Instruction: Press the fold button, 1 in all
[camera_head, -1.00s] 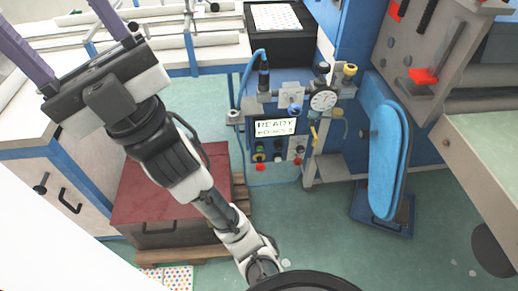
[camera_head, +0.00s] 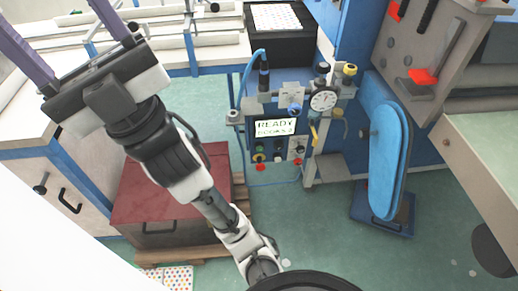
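A blue control panel (camera_head: 267,152) stands on the machine in the middle of the view. Its display (camera_head: 276,127) reads READY, with a smaller line below that looks like BOOKS and a digit. Several small coloured buttons and knobs (camera_head: 278,146) sit under the display, among them green, yellow, black and red ones. Their labels are too small to read, so I cannot tell which is the fold button. My gripper (camera_head: 58,32) is at the upper left, far from the panel. Its two purple fingers are spread wide with nothing visible between them; their tips run out of the frame.
A dial gauge (camera_head: 323,100) and knobs sit above the panel's right side. A blue padded board (camera_head: 386,155) stands to the right. A red-topped box (camera_head: 150,190) on a pallet is below my arm. Benches flank both sides. Open green floor (camera_head: 320,225) lies before the machine.

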